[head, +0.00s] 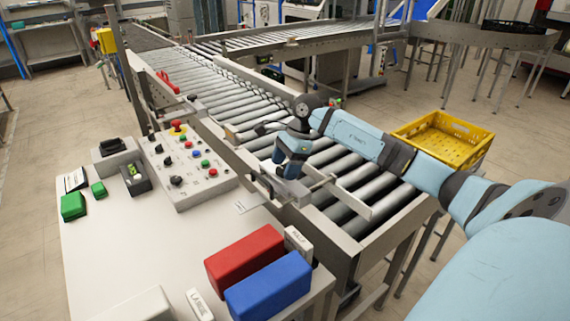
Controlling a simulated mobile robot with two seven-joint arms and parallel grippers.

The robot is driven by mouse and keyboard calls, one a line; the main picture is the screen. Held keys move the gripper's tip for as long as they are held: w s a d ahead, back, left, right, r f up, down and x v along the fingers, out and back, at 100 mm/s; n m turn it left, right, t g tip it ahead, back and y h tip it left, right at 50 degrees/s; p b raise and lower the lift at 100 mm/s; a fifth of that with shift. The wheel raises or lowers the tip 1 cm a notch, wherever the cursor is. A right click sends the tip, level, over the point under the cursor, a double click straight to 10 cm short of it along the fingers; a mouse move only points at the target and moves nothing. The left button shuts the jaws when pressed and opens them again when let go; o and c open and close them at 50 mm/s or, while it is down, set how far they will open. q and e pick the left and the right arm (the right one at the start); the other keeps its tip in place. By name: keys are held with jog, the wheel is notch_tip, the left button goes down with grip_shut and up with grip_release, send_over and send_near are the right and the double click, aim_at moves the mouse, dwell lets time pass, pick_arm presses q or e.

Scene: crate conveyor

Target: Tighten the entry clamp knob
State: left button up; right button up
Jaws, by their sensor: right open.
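My right arm reaches in from the right across the roller conveyor (345,160). My right gripper (281,178) points down over the conveyor's near edge, beside the metal guide bars (345,196) at the entry end. It is open, and I see nothing held in it. I cannot make out the entry clamp knob clearly; the gripper and wrist cover part of the bracket there. I cannot tell whether the fingers touch anything. My left gripper is not in view.
A white table (130,250) at the left carries a control panel (187,165) with knobs and buttons, a red box (245,256), a blue box (268,290) and green blocks (73,206). A yellow crate (440,140) stands right of the conveyor. The rollers beyond my gripper are clear.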

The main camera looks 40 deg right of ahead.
jog(key=c, duration=0.9)
